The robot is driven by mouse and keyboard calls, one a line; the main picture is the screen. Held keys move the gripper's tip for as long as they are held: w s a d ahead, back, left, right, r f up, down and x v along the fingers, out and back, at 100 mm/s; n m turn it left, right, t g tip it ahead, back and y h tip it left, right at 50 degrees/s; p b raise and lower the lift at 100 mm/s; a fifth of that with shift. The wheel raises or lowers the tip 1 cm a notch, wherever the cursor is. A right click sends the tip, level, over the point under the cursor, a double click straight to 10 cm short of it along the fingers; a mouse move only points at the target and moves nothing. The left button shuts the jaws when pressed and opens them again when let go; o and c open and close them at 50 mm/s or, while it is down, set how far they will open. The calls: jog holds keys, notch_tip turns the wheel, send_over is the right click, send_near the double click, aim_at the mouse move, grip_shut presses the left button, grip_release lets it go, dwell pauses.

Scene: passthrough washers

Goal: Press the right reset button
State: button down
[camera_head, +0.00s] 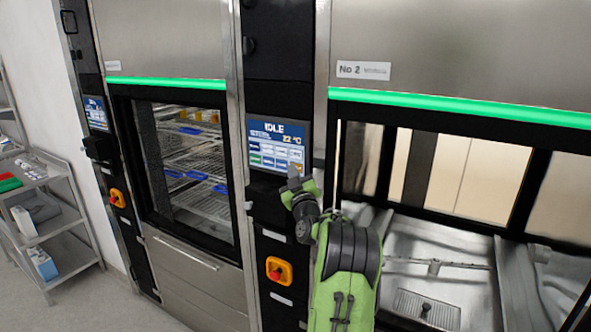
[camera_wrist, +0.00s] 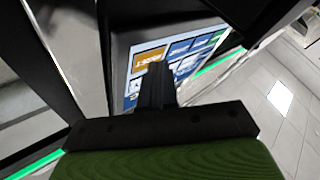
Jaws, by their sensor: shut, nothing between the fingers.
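The right washer's touchscreen (camera_head: 277,143) reads "IDLE" and "22 °C" and stands on the dark panel between the two washers. An orange tile (camera_wrist: 149,59) is on this screen, beside blue, white and green tiles; its lettering is not clearly legible. My gripper (camera_head: 294,172) is at the lower right of the screen, in front of or against it. In the wrist view my gripper's fingers (camera_wrist: 158,70) are together and empty, close to the orange tile, and hide part of the screen. I cannot tell whether they touch it.
A red knob on an orange plate (camera_head: 279,270) sits below the screen, and another (camera_head: 117,198) is on the left panel with a smaller screen (camera_head: 96,114). The right washer's chamber (camera_head: 440,270) is behind my arm. A steel cart (camera_head: 45,215) stands at left.

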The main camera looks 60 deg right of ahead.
jog(key=shift+a+f, duration=0.1)
jog(key=shift+a, duration=0.05)
jog(key=shift+s+a+b, duration=0.1)
jog(key=shift+a+b, duration=0.3)
jog(key=shift+b, duration=0.45)
jog(key=shift+a, duration=0.2)
jog(key=shift+s+a+b, duration=0.15)
jog(key=shift+a+b, duration=0.7)
jog(key=shift+a, duration=0.4)
jog(key=shift+s+a+b, duration=0.1)
jog(key=shift+a+b, duration=0.75)
jog(key=shift+a, duration=0.4)
